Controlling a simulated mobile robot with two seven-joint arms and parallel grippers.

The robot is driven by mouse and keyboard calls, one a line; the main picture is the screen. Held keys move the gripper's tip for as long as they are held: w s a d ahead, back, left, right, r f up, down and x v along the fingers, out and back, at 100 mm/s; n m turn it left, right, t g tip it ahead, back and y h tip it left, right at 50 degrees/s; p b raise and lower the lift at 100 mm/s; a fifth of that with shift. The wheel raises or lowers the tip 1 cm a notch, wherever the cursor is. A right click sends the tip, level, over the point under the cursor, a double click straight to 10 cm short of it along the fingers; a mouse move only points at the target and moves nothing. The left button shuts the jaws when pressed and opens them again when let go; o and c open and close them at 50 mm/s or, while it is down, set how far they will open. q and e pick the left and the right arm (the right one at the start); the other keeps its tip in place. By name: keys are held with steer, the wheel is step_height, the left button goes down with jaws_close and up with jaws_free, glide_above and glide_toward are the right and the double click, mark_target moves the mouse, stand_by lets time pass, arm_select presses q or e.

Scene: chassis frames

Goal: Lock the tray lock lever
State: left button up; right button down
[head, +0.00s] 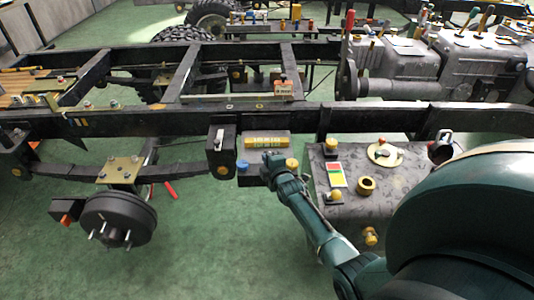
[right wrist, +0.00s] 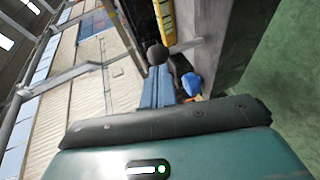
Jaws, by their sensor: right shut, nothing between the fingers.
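A dark tray-like part (head: 252,174) sits below the box, partly behind my gripper. My left gripper is not in view.
A blue knob (right wrist: 191,83) lies right of the fingers in the wrist view. A black block (head: 221,150) hangs from the rail (head: 180,122) left of the labelled box. A grey tank (head: 385,185) with several fittings stands right of my gripper. The green floor (head: 215,235) below is mostly clear.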

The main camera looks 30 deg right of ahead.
steer(key=shift+w+d+r+g+y+p, duration=0.35)
steer(key=shift+w+r+g+p, duration=0.1)
steer(key=shift+g+p, duration=0.15)
steer(key=shift+a+f, duration=0.1)
steer(key=shift+f, duration=0.25)
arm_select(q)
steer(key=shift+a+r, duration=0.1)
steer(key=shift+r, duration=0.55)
arm_select(e)
steer(key=shift+r, duration=0.15)
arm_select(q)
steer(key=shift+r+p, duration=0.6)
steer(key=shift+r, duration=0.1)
arm_select(e)
steer(key=shift+r, duration=0.75)
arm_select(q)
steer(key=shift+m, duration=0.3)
